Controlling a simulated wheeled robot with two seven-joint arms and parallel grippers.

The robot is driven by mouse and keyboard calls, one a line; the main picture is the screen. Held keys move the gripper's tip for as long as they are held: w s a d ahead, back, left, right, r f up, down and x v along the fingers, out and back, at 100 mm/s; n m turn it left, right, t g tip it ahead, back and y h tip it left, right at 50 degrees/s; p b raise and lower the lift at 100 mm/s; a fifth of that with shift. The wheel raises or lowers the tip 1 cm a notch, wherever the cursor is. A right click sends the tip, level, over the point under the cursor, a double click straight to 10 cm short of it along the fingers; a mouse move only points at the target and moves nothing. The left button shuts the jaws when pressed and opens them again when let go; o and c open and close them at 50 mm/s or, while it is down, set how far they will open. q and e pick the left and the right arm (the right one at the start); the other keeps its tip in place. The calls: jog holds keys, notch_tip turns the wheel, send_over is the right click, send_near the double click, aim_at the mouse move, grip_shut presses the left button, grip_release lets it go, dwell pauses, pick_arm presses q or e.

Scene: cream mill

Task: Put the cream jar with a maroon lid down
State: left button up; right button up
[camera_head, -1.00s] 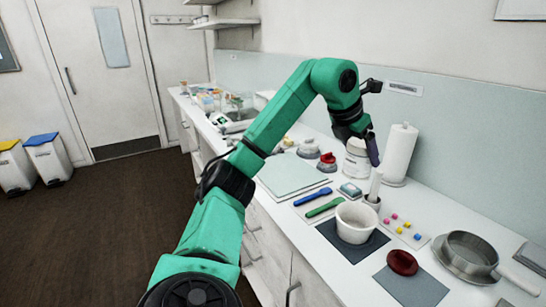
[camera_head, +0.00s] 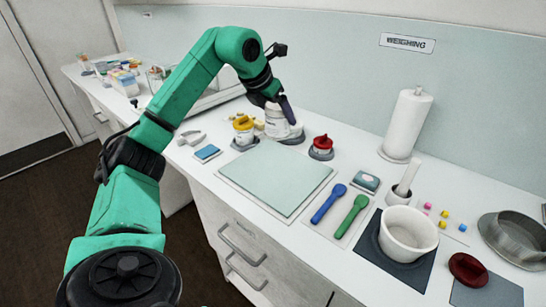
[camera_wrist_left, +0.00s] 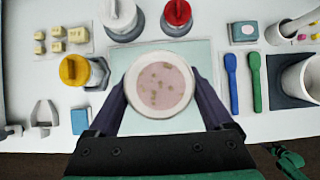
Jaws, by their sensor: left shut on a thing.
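My left gripper (camera_head: 282,108) is shut on a white jar (camera_head: 273,121), its fingers on either side. In the left wrist view, the jar (camera_wrist_left: 160,85) shows a round top with a white rim and a pinkish, speckled middle; I cannot tell whether this is a lid or contents. The jar appears over the pale green mat (camera_wrist_left: 200,60) in that view. The gap below it is hard to judge.
A yellow-topped container (camera_head: 243,124) and a red-topped one (camera_head: 321,143) stand near the held jar. The pale green mat (camera_head: 275,178) is bare. Blue (camera_head: 328,203) and green (camera_head: 350,216) spatulas, a white bowl (camera_head: 408,232) and a paper roll (camera_head: 408,124) are to the right.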

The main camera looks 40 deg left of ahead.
pick_arm(q)
jog(key=f, duration=0.4)
jog(key=f+b, duration=0.1)
jog(key=f, duration=0.8)
jog(key=shift+a+f, duration=0.1)
jog(key=shift+a, duration=0.25)
pick_arm(e)
jog(key=shift+a+f, duration=0.3)
jog(key=shift+f, duration=0.2)
jog(key=shift+a+f, duration=0.25)
jog(key=shift+f, duration=0.2)
pick_arm(q)
jog(key=shift+f, duration=0.15)
pick_arm(e)
jog(key=shift+f, duration=0.1)
pick_arm(q)
jog(key=o, duration=1.2)
jog(key=shift+o, duration=0.2)
pick_arm(e)
jog(key=shift+d, duration=0.2)
